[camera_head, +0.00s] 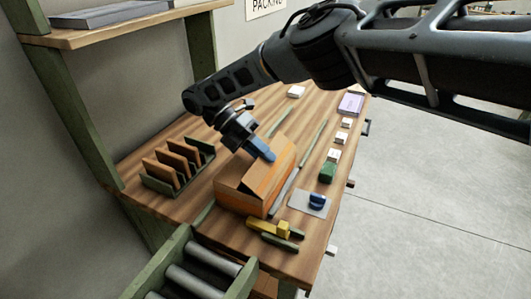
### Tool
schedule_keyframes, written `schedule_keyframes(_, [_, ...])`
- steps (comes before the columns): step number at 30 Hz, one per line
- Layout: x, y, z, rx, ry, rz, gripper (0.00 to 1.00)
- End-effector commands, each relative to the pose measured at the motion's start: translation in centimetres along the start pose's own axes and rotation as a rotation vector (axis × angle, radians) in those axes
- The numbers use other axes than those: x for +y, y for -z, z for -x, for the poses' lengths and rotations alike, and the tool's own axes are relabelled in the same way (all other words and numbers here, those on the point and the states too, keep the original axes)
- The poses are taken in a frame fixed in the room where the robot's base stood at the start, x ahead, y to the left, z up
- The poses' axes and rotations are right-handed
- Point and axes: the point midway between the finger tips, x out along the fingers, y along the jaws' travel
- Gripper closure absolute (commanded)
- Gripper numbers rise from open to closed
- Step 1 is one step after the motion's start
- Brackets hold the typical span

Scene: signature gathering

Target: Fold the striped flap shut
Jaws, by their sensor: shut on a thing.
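An orange-brown cardboard box (235,198) stands on the wooden table, its top sloping up to a ridge. A lighter orange panel with stripes (271,182) shows on its right side; I cannot tell for certain whether this is the striped flap or how far it is folded. My gripper (243,136) is over the back of the box, pointing down and right. It is shut on a blue block (261,149), whose lower end is at the box's top edge. Whether the block touches the box is unclear. My gripper hides part of the box's back.
A green rack with brown panels (177,165) stands left of the box. A blue item (317,200) on a grey pad, a green block (328,171) and a yellow tool (268,228) lie right and in front. A roller conveyor (200,262) adjoins the near edge.

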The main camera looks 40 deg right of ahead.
Motion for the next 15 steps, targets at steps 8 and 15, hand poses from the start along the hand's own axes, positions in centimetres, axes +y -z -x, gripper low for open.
schedule_keyframes(8, [0.43, 0.05, -0.06, -0.001, 0.061, 0.000, 1.00])
schedule_keyframes(15, [0.49, 0.03, -0.15, 0.000, 0.078, 0.002, 1.00])
